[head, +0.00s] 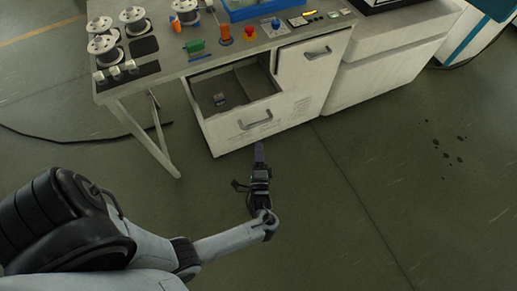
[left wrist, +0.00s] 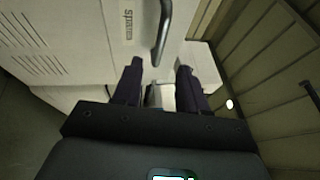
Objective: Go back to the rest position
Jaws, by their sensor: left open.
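My left gripper (head: 259,152) is in front of the workbench's drawer, just below the drawer handle in the head view. In the left wrist view its two dark fingers (left wrist: 160,82) stand apart with a gap between them, and I see nothing held. The drawer (head: 215,130) is pulled open, and a small grey object (head: 220,99) lies inside. The drawer handle (head: 256,121) is clear of the fingers, and a grey bar handle (left wrist: 163,35) shows beyond the fingertips in the left wrist view. My right gripper is not in view.
The white workbench (head: 172,66) carries several spools, a green part (head: 195,46), an orange cup (head: 225,35) and a red button (head: 249,32). A closed cabinet front (head: 308,77) is right of the drawer. The floor (head: 330,220) at right is clear.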

